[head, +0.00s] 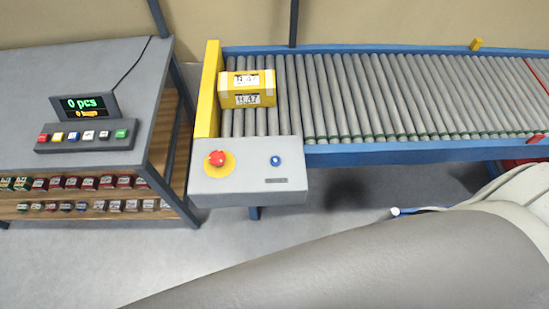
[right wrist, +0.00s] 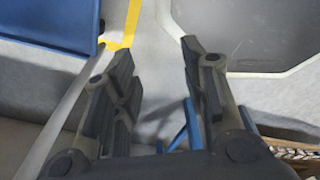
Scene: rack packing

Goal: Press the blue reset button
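The blue reset button (head: 275,160) sits on the right part of a grey control box (head: 245,187) at the near left end of the roller conveyor. A red mushroom button on a yellow disc (head: 216,158) is to its left on the same box. My right gripper (right wrist: 160,85) shows in the right wrist view, its two fingers spread apart with nothing between them, above the floor. The button does not show in that view. My left gripper is in neither view.
A yellow box (head: 247,88) lies on the conveyor rollers (head: 370,95) by a yellow end stop (head: 208,90). A grey table (head: 75,85) with a counter display (head: 84,105) stands left. One of my arms covers the lower right.

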